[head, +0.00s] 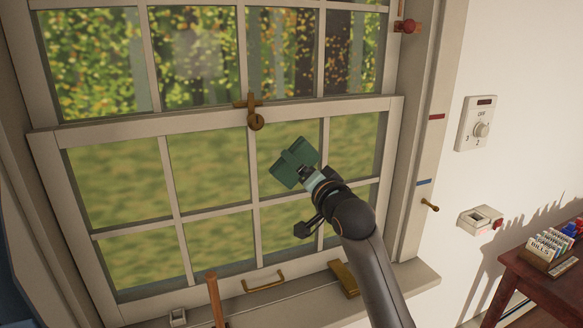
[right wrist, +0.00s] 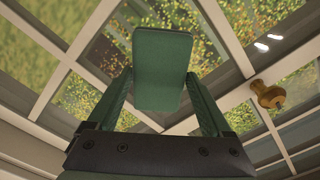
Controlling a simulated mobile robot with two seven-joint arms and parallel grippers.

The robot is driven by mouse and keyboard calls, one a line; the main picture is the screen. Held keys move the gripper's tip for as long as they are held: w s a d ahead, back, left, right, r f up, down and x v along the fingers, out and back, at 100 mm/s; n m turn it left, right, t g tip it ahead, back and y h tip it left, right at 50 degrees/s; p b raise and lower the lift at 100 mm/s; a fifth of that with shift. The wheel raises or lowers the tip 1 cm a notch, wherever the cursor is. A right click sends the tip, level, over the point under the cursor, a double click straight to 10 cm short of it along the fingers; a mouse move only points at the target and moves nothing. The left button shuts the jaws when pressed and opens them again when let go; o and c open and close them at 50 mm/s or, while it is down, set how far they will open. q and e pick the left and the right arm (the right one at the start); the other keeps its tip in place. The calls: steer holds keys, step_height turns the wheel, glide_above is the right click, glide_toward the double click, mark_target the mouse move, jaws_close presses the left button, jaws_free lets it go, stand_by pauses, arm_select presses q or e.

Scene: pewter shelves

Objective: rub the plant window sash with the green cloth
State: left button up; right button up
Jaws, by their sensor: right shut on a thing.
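The green cloth (head: 294,163) is a dark green folded pad in front of the lower window sash (head: 205,122), over its upper right panes. My right gripper (head: 303,169) is shut on it. In the right wrist view the cloth (right wrist: 162,66) stands as a flat panel between the two fingers of the gripper (right wrist: 160,95). The sash is a pale frame with several panes, greenery blurred behind the glass. I cannot tell whether the cloth touches the sash. My left gripper is not in view.
A brass latch (head: 255,118) sits on the sash's top rail, left of the cloth. A brass handle (head: 264,284) is on its bottom rail. A wooden stick (head: 214,300) and a brass block (head: 343,279) are at the sill. A dial (head: 477,124) and a wooden table (head: 540,286) are right.

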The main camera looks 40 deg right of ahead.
mark_target(317, 162)
steer(key=shift+s+d+p, duration=0.25)
steer(key=shift+d, duration=0.9)
steer(key=shift+s+d+p, duration=0.25)
steer(key=shift+d, duration=0.85)
steer(key=shift+r+p, duration=0.1)
steer(key=shift+p, duration=0.25)
steer(key=shift+a+p, duration=0.3)
steer(key=shift+a, duration=0.1)
steer(key=shift+w+a+p, duration=0.15)
steer(key=shift+w+a, duration=0.25)
steer(key=shift+a, duration=1.15)
steer(key=shift+w+a+p, duration=0.1)
steer(key=shift+w+a, duration=0.3)
steer(key=shift+a, duration=1.1)
steer(key=shift+w+a+p, duration=0.15)
steer(key=shift+w+a, duration=0.25)
steer(key=shift+a, duration=1.15)
steer(key=v, duration=0.6)
steer(key=shift+s+d, duration=0.1)
steer(key=shift+s, duration=0.05)
